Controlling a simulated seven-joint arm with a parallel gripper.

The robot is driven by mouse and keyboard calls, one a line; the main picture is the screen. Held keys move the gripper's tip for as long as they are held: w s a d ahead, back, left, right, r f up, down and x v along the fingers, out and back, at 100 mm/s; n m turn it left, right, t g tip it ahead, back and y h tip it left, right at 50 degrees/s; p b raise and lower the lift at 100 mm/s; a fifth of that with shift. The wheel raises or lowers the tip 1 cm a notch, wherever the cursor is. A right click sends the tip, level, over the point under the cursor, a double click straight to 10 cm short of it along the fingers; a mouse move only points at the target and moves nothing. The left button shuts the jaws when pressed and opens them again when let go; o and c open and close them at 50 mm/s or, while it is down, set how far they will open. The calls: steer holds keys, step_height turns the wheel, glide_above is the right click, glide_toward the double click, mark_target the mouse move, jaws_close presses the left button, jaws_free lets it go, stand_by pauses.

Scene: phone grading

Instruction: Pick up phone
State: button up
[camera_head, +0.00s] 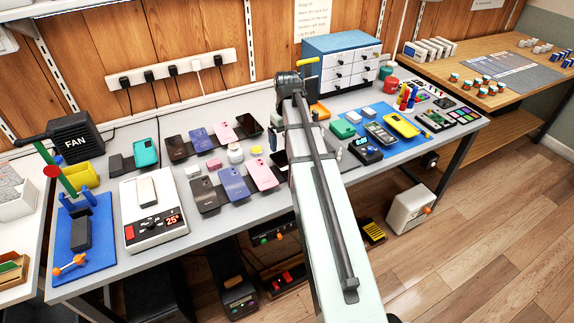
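Several phones lie on the grey workbench (110,262). The back row has a dark brown phone (176,149), a blue phone (200,139), a pink phone (223,132) and a black phone (249,125). The front row has a dark phone (203,194), a blue-violet phone (233,184) and a pink phone (262,174). A teal phone-like item (145,154) is by the fan. A yellow phone-like item (402,125) lies on the right blue mat. My arm reaches over the bench, right of the rows. Its fingers cannot be made out, and it hides part of the bench.
A scale (152,233) with a pale slab on it stands left of the phones. A black fan (78,138) and a blue mat with a stand (95,255) are farther left. A drawer cabinet (340,62) stands behind my arm.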

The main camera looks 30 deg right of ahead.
mark_target(287, 164)
steer(key=shift+s+a+f, duration=0.1)
steer(key=shift+s+f, duration=0.05)
steer(key=shift+f, duration=4.3)
steer(key=shift+c, duration=0.5)
steer(key=c, duration=1.1)
steer(key=shift+o, duration=0.2)
